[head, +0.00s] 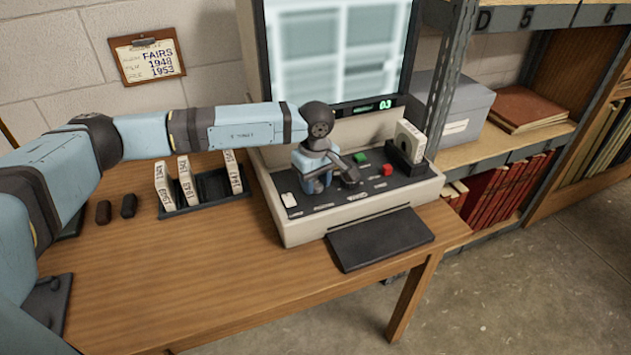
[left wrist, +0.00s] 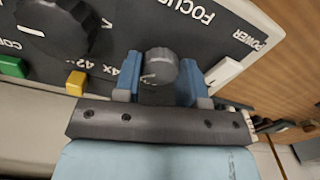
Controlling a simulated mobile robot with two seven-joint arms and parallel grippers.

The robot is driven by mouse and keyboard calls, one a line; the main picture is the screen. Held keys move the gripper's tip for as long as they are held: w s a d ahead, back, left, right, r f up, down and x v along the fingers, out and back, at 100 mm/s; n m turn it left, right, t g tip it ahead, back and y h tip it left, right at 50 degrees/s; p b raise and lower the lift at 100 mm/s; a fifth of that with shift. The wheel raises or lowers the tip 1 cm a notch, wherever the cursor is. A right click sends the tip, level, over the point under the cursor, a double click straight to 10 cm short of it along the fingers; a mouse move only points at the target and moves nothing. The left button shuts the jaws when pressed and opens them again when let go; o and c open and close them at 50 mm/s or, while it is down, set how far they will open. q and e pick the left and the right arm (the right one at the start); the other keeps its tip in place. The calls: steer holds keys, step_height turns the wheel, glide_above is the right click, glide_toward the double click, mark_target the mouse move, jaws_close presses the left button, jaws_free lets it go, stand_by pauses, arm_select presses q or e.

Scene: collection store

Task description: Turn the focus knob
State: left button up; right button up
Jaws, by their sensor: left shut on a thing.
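The focus knob (left wrist: 160,66) is a small dark grey cylinder near the FOCUS lettering, seen in the left wrist view between my blue fingers. My left gripper (left wrist: 158,88) is shut on it; in the head view the gripper (head: 318,180) points down onto the reader's dark control panel and hides the knob. The reader (head: 300,230) is a cream machine on the table. Its screen (head: 338,50) shows a pale, blurred picture, with a green 0.3 readout below. My right gripper is in neither view.
A larger black knob (left wrist: 62,25) sits beside the focus knob, and a white power switch (left wrist: 222,75) on the other side. Green (head: 361,157) and red (head: 387,169) buttons are close. A rack of boxes (head: 235,172) stands left; the table front (head: 200,280) is clear.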

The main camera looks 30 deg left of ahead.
mark_target(316, 184)
arm_select(q)
steer(key=o, duration=0.9)
steer(key=shift+r, duration=0.15)
step_height(316, 184, up, 14)
steer(key=shift+f+p, duration=0.2)
steer(key=shift+p, duration=0.25)
